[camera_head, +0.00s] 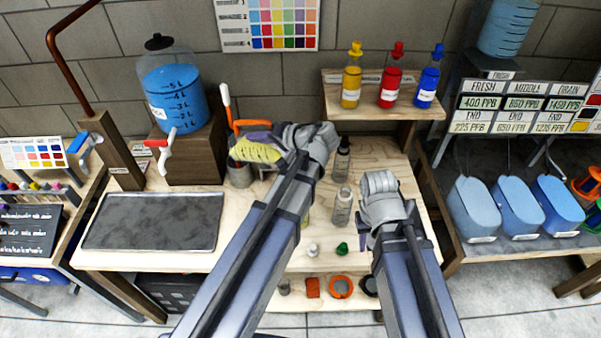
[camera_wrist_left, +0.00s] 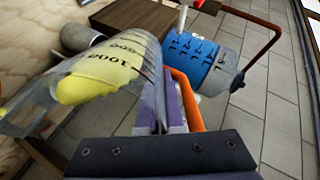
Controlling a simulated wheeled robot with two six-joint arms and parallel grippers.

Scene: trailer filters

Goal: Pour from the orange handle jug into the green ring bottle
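The clear jug with yellow liquid (camera_head: 256,152) is held tilted above the left half of the workbench. In the left wrist view the tilted jug (camera_wrist_left: 110,72) shows volume marks and its orange handle (camera_wrist_left: 187,98). My left gripper (camera_head: 262,137) is shut on this handle; its purple fingers (camera_wrist_left: 172,105) show there. An uncapped pale bottle (camera_head: 342,207) stands upright on the bench, left of my right arm. I cannot make out a green ring on it. Another bottle (camera_head: 343,158) with a dark top stands behind it. My right gripper (camera_head: 363,242) points down, its fingers mostly hidden.
A blue tank (camera_head: 174,97) stands on a wooden block at the back left. A grey tray (camera_head: 155,222) lies on the left. Yellow, red and blue bottles (camera_head: 390,90) stand on a raised shelf. A small green cap (camera_head: 342,248) and a white one (camera_head: 313,249) lie near the front.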

